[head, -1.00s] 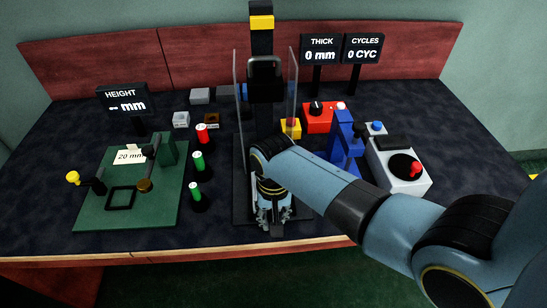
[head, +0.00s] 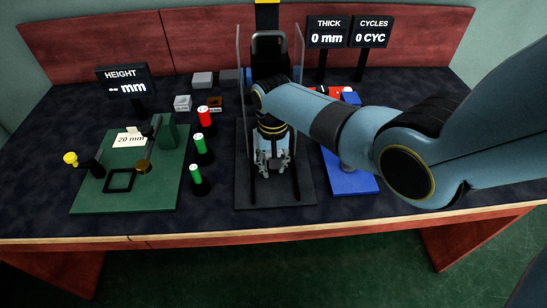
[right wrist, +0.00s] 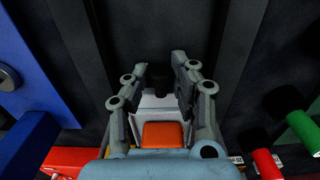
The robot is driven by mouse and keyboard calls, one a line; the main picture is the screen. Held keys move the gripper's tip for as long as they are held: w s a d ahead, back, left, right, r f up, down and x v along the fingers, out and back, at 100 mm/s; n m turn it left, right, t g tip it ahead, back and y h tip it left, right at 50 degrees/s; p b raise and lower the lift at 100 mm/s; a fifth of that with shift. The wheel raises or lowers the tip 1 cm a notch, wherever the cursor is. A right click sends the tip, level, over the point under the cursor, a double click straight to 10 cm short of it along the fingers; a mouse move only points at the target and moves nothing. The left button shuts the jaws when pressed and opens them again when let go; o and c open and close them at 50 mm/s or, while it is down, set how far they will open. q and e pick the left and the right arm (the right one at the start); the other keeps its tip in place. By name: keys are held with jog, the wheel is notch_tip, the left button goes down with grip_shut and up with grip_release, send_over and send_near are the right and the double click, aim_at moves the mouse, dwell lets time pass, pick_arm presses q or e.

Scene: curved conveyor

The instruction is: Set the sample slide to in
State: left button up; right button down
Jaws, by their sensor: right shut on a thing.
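My right gripper (head: 271,168) is over the black base plate (head: 275,197) of the central press, between its two dark rails. In the right wrist view the fingers (right wrist: 158,82) are closed around a small dark knob (right wrist: 161,78). The knob is at the edge of a pale grey carriage, the sample slide (right wrist: 154,102), which carries an orange block (right wrist: 162,134). In the head view my right gripper and arm hide the slide. The bare front part of the base lies in front of the gripper. My left gripper is not in view.
Clear upright panels (head: 241,70) flank the press. A blue device (head: 350,182) is at its right, partly behind my arm. Red and green buttons (head: 199,148) and a green height fixture (head: 128,198) are at its left. Displays read 0 mm (head: 328,32) and 0 CYC (head: 373,32).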

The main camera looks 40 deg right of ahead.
jog(key=c, duration=1.1)
grip_release()
jog(key=shift+w+d, duration=0.15)
jog(key=shift+w, duration=0.1)
notch_tip(320, 180, up, 12)
jog(key=shift+r, duration=0.1)
